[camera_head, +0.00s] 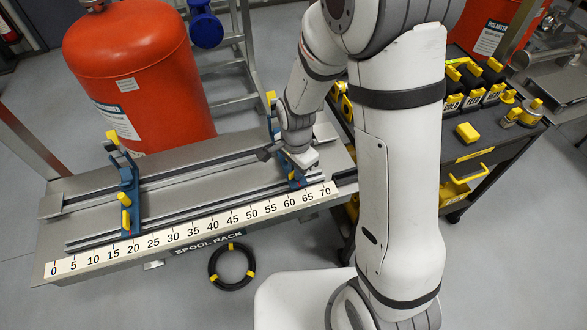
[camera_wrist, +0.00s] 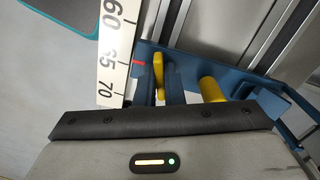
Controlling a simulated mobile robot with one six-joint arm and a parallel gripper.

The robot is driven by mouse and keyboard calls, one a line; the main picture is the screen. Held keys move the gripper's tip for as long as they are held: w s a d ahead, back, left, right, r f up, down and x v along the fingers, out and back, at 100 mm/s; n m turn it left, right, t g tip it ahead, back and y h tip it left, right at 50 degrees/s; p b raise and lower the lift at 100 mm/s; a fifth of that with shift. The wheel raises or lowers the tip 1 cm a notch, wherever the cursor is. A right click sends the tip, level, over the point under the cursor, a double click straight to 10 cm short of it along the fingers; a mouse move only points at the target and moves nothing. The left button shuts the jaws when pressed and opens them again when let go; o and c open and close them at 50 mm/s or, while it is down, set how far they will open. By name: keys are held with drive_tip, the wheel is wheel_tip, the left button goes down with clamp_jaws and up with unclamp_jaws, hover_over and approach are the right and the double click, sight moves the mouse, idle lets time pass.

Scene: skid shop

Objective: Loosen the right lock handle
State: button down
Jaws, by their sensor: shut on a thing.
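The right blue stand (camera_head: 275,118) sits on the spool rack near the 65 mark, with its front mostly hidden behind my gripper (camera_head: 302,164). In the wrist view, the blue stand (camera_wrist: 245,82) has a thin yellow lock handle (camera_wrist: 158,68) and a separate yellow cylinder (camera_wrist: 213,88) to its right. My gripper (camera_wrist: 158,85) has its two dark fingers on either side of the thin handle, shut on it. The left blue stand (camera_head: 130,180) stands near the 20 mark with its own yellow handles.
The spool rack's ruler (camera_head: 190,232) runs along the front edge. A red cylinder tank (camera_head: 130,70) stands behind the rack. A dark cart (camera_head: 490,135) with yellow-capped containers stands at the right. A black ring (camera_head: 215,278) lies on the floor in front.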

drive_tip(key=shift+w, duration=0.1)
drive_tip(key=shift+r+m, duration=0.1)
drive_tip(key=shift+m, duration=1.6)
drive_tip(key=shift+b, duration=0.3)
drive_tip(key=c, duration=1.5)
unclamp_jaws()
drive_tip(key=shift+m, duration=0.3)
drive_tip(key=shift+c, duration=0.2)
drive_tip(key=shift+r+p, duration=2.45)
drive_tip(key=shift+r, duration=1.05)
drive_tip(key=shift+f, duration=0.1)
